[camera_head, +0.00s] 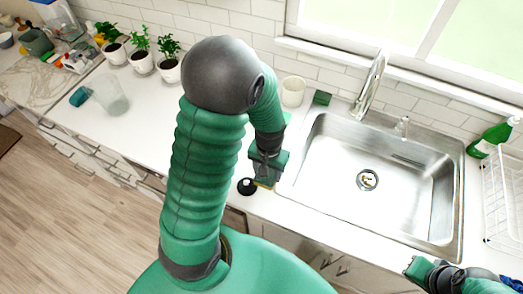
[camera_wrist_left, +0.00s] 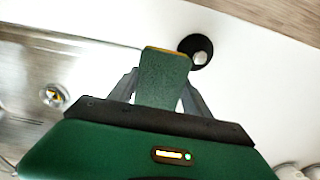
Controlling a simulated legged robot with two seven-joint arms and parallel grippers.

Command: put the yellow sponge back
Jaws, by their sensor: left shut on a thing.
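The yellow sponge (camera_wrist_left: 164,78) is between the fingers of my left gripper (camera_wrist_left: 160,90) in the left wrist view. Its broad side looks dark green, with a thin yellow layer along the far edge. In the head view the left gripper (camera_head: 265,178) points down over the counter at the left rim of the sink (camera_head: 335,215), and the sponge shows only as a small yellow edge. My right gripper (camera_head: 418,268) is at the lower right, in front of the sink; its finger opening is unclear.
A round black object (camera_head: 247,187) with a light knob lies close to the held sponge. The faucet (camera_head: 371,85) rises at the sink's back. A dish rack (camera_head: 503,195) stands right.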

